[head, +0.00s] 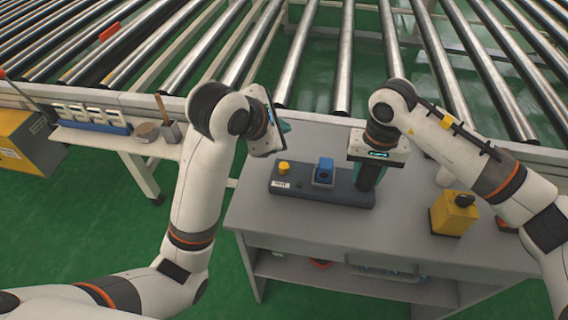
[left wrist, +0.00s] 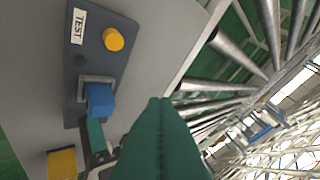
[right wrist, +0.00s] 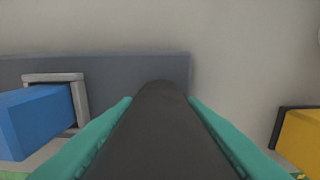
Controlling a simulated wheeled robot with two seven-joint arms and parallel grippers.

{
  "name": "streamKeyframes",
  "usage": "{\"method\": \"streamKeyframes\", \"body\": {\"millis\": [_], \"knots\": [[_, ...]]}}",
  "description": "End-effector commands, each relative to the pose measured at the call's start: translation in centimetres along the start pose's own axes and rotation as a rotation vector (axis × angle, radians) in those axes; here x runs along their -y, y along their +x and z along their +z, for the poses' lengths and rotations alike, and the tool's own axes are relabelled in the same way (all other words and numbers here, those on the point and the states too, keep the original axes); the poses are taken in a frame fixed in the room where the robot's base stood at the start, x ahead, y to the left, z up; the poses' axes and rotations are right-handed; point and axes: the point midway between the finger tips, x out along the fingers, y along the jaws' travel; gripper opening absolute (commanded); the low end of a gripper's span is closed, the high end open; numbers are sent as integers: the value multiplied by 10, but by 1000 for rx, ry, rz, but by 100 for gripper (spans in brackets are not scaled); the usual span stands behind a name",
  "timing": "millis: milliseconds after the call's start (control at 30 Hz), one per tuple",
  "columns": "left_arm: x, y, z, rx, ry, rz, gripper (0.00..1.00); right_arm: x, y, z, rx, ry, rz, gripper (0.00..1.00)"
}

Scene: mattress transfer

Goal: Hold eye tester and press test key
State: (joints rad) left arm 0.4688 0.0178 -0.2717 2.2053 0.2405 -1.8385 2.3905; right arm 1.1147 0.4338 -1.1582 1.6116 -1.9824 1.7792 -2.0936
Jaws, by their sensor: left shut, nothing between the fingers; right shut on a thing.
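The eye tester, a long dark grey base (head: 342,193), lies on the grey table and also shows in the left wrist view (left wrist: 78,55). A round yellow key (head: 284,168) stands at its left end beside a white TEST label (left wrist: 78,26). A blue block (head: 324,171) sits in a grey frame mid-base. My right gripper (head: 368,178) is shut on a dark upright handle (right wrist: 162,125) at the base's right end. My left gripper (head: 284,127) is shut and empty, above and behind the yellow key, apart from it. Its closed green fingers show in the left wrist view (left wrist: 160,106).
A yellow box with a dark knob (head: 453,213) stands on the table right of the tester. The roller conveyor (head: 300,60) runs behind the table. A shelf with white and blue items (head: 92,117) is at the left. The table's front strip is clear.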

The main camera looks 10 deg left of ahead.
Motion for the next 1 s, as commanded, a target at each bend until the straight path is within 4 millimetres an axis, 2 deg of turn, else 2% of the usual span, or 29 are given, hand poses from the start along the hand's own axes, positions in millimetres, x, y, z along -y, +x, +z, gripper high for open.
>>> {"method": "streamKeyframes", "body": {"millis": [167, 600, 1000], "knots": [[-6, 9, 8, 5, 0, 2, 0, -1, -1, 0, 2, 0, 3, 0], [-37, 50, 37, 2, -2, 4, 0, -1, -1, 0, 2, 0, 3, 0], [-44, 61, 45, 1, 0, 0, 0, 0, -1, 0, 2, 0, 3, 0]]}}
